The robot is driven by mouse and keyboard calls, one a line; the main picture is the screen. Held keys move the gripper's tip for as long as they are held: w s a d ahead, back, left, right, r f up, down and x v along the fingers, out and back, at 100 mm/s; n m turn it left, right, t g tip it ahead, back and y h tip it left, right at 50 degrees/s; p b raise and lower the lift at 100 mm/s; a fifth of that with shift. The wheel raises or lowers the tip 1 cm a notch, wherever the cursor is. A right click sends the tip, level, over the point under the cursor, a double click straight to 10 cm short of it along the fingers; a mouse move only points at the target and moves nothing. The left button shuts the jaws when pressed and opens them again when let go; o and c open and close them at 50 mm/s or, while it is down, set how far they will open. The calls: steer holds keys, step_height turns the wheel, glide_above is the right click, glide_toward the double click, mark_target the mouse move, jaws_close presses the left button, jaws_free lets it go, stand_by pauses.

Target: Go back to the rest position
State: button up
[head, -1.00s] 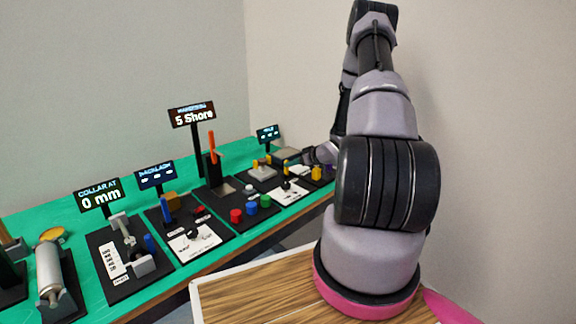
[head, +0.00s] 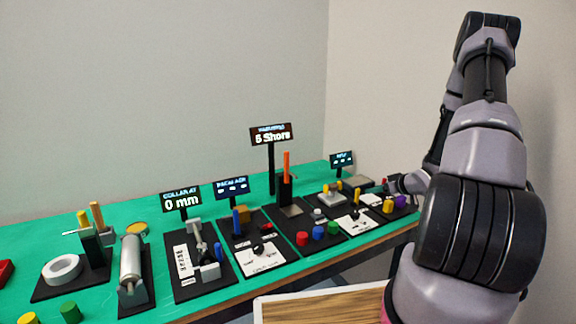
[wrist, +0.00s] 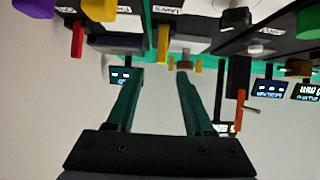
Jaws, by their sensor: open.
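My gripper (wrist: 158,85) is open in the wrist view, its two dark green fingers apart with nothing between them. Past the fingertips are a yellow upright piece (wrist: 163,42) and a small post with a yellow crosspiece (wrist: 185,62); I cannot tell how near they are. The wrist picture looks upside down, with the bench at the top. In the head view my arm rises at the right and hides most of the gripper; only a light grey part of its end (head: 408,183) shows by the far right end of the bench.
A green bench (head: 100,222) carries several black stations, including a metal cylinder (head: 131,262), a white ring (head: 62,269), red (head: 302,238) and blue (head: 318,232) knobs, and signs reading "0 mm" (head: 181,199) and "5 Shore" (head: 271,134). A wooden top (head: 325,306) lies in front.

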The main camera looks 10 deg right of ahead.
step_height(320, 180, up, 19)
steer(key=m+g+h, duration=0.2)
steer(key=m+h, duration=0.1)
steer(key=h, duration=0.2)
steer(key=s+a+r+m+h, duration=0.1)
steer(key=s+a+r, duration=0.2)
steer(key=s+r, duration=0.25)
steer(key=s+a+r+m, duration=0.1)
steer(key=s+a+r, duration=0.25)
steer(key=r, duration=0.25)
steer(key=s+a+r+m+g+y, duration=0.1)
steer(key=s+a+r+y, duration=0.1)
steer(key=s+a, duration=0.5)
steer(key=s+a+r+m+g+y, duration=0.1)
steer(key=s+a+r, duration=0.4)
steer(key=s, duration=1)
steer(key=shift+a+r+m+y, duration=0.3)
steer(key=shift+a+m+y, duration=0.35)
steer(key=shift+a, duration=0.45)
